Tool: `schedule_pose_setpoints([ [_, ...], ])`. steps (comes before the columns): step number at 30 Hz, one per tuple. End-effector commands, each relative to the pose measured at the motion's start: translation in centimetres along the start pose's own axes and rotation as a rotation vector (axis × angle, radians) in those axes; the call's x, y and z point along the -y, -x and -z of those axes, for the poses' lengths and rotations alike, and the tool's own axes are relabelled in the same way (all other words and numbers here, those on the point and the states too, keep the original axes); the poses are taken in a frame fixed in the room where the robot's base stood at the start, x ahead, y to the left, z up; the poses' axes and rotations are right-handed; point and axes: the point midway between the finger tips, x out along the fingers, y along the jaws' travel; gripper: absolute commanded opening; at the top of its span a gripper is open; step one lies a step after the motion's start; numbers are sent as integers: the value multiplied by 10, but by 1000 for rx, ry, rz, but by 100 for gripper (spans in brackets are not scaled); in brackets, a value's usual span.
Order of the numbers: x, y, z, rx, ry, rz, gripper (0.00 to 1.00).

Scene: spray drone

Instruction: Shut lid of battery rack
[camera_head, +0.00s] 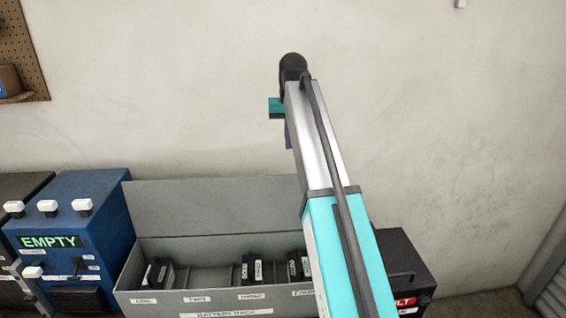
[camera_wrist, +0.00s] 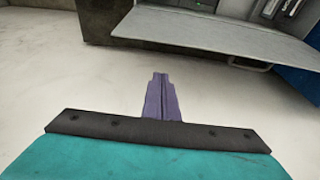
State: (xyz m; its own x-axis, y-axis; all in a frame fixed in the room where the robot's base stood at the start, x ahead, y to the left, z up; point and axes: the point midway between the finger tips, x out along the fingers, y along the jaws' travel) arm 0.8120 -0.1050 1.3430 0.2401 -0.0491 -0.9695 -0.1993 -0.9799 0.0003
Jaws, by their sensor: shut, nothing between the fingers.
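The battery rack (camera_head: 222,303) is a long grey box with a labelled front at the bottom of the head view. Its grey lid (camera_head: 210,207) stands open, raised along the back edge near the wall. Black batteries (camera_head: 254,268) stand in some slots; my arm hides the rack's right end. In the wrist view the lid (camera_wrist: 220,35) spans the upper right, with a handle (camera_wrist: 250,64) at its edge. My gripper (camera_wrist: 159,80) has purple fingers closed together with nothing between them, apart from the lid. In the head view the gripper (camera_head: 288,135) is above the lid, mostly hidden by my arm.
A blue box (camera_head: 100,220) with a green EMPTY display and white knobs stands left of the rack. A dark box (camera_head: 405,265) with a red label stands to its right. The pale wall (camera_head: 450,120) is behind. A pegboard (camera_head: 22,50) hangs at upper left.

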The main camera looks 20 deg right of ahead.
Motion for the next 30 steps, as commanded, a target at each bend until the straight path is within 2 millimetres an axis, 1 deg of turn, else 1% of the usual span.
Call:
schedule_pose_setpoints([
  [14,4,0,0,0,6,1,0],
  [19,4,-5,-1,1,6,1,0],
  [23,4,-14,-1,1,6,1,0],
  [30,5,-44,-1,2,6,2,0],
])
